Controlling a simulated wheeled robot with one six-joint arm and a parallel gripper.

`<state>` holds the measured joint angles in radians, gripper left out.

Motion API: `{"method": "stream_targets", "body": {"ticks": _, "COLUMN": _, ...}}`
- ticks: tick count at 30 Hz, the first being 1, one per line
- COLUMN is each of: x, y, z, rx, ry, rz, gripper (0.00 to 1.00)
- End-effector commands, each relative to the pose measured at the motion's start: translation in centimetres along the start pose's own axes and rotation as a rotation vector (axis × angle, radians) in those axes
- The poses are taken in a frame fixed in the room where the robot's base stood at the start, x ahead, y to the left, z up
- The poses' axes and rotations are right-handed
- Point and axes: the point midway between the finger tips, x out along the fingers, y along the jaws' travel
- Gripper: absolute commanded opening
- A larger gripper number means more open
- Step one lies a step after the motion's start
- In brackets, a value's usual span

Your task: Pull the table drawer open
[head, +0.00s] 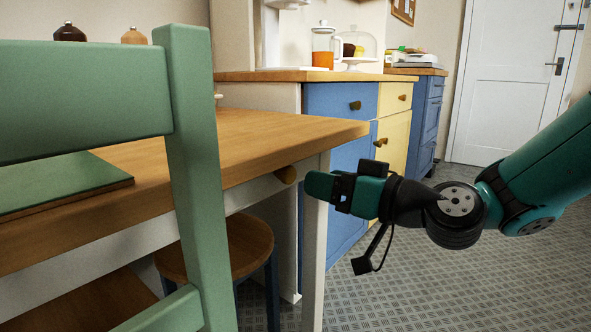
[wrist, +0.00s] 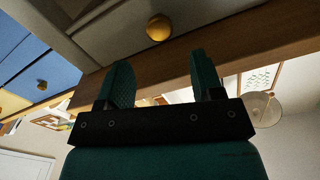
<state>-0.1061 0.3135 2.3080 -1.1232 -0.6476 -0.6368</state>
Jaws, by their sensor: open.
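The wooden table (head: 235,132) has a pale drawer front (head: 248,192) under its top edge, and the front looks flush with the table frame. A round wooden knob (head: 286,175) sticks out from it near the table's right corner. My gripper (head: 312,187) is just right of the knob in the head view, at about its height. In the wrist view, my gripper (wrist: 160,62) is open and empty, its two green fingers apart. The knob (wrist: 159,28) shows beyond the fingertips, roughly centred between them and not touching them. The drawer front (wrist: 205,18) spans the top there.
A green chair (head: 190,150) stands close in front of the table at left. A stool (head: 240,245) is under the table. Blue and yellow cabinets (head: 340,110) stand behind.

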Motion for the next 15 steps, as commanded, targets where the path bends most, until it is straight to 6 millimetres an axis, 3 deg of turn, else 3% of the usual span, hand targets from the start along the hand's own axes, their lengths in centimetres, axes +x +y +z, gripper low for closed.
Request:
{"method": "stream_targets", "body": {"ticks": 6, "x": 4.5, "y": -0.2, "z": 0.0, "rx": -0.001, "ry": 0.001, "rz": -0.004, "gripper": 0.61}}
{"method": "stream_targets", "body": {"ticks": 15, "x": 6.9, "y": 0.0, "z": 0.0, "rx": 0.001, "ry": 0.000, "rz": 0.000, "gripper": 0.61}}
